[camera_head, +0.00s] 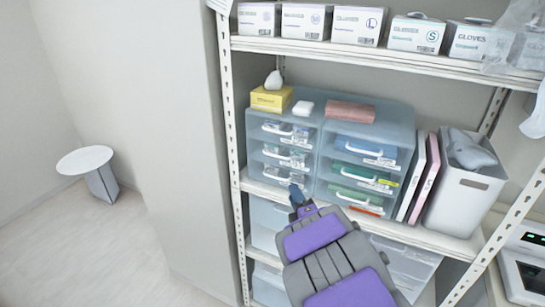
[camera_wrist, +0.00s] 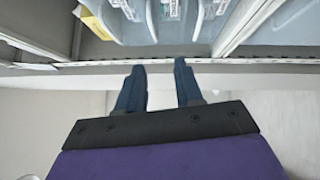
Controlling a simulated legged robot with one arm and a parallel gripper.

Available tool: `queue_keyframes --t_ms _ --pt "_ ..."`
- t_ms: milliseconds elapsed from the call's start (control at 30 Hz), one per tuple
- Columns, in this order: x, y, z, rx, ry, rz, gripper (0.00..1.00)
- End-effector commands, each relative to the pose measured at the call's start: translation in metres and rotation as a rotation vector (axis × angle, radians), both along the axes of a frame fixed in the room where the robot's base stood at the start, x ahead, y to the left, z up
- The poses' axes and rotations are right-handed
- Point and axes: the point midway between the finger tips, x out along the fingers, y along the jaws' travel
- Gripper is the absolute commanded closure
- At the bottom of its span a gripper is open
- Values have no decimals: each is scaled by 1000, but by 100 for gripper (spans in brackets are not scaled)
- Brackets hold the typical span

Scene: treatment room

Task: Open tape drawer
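Two translucent blue drawer units stand side by side on the middle shelf. The left unit (camera_head: 255,150) has three stacked drawers with white handles and packaged contents. The right unit (camera_head: 325,160) has drawers with blue, green and orange contents. All look shut. I cannot read which one is the tape drawer. My gripper (camera_head: 297,193) is in front of the lower part of the left unit, hiding some of it. In the wrist view my gripper (camera_wrist: 160,72) has its two fingers apart with nothing between them, pointing towards the shelf edge (camera_wrist: 205,61) and the drawer fronts (camera_wrist: 136,25).
Glove boxes (camera_head: 357,25) line the upper shelf (camera_head: 400,60). A yellow tissue box (camera_head: 270,97) sits on top of the left unit. Binders (camera_head: 420,178) and a grey bin (camera_head: 462,200) stand to the right. A white shelf post (camera_head: 232,150) rises at left. Open floor lies left, with a small round table (camera_head: 85,160).

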Motion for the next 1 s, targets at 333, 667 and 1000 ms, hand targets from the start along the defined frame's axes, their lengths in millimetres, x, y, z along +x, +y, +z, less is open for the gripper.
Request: queue_keyframes --t_ms 333,667,1000 --pt "12 9 6 -9 -57 34 64" --pt "54 41 9 -16 -53 35 64" --pt "97 49 19 -8 -55 32 64"
